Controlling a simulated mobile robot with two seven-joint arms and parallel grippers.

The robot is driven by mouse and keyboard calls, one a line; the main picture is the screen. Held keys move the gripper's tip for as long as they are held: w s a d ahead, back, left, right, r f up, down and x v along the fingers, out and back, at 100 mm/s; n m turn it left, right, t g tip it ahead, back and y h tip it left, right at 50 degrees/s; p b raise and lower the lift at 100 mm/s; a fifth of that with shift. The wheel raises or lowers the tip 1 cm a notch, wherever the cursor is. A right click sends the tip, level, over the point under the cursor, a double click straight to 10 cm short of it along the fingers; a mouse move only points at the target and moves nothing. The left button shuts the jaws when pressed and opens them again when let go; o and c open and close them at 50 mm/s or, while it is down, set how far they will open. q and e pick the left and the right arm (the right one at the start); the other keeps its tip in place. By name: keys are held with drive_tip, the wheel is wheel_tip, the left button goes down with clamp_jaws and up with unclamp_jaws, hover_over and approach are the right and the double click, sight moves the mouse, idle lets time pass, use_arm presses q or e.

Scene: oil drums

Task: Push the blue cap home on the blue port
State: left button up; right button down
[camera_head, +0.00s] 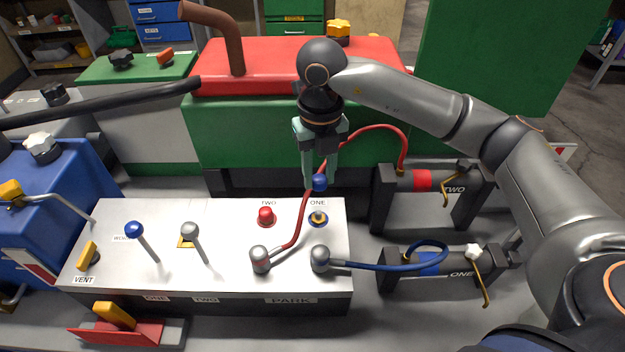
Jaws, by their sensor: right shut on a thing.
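The blue cap (320,183) is between the fingertips of my right gripper (320,172), which is shut on it and points down. The fingers partly cover the cap's top. My left gripper is not in view.
A red cap (267,215) sits at TWO, left of the blue port. The red hose (301,220) passes close behind my right gripper. Grey hose ends (320,258) stand near the PARK label, one on a blue hose (385,266). Levers (147,247) stand to the left.

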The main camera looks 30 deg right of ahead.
drive_tip(key=shift+s+f+b, duration=0.1)
drive_tip(key=shift+f+b, duration=0.25)
drive_tip(key=shift+f, duration=0.15)
drive_tip(key=b, duration=0.3)
hover_over(319, 212)
drive_tip(key=shift+f, duration=2.5)
drive_tip(key=shift+f+b, duration=0.15)
drive_tip(key=shift+b, duration=0.2)
drive_tip(key=shift+f+b, duration=0.4)
drive_tip(key=shift+f, duration=0.05)
drive_tip(key=shift+f+b, duration=0.4)
drive_tip(key=shift+f, duration=0.1)
drive_tip(key=shift+f+b, duration=0.75)
drive_tip(key=shift+f, duration=0.15)
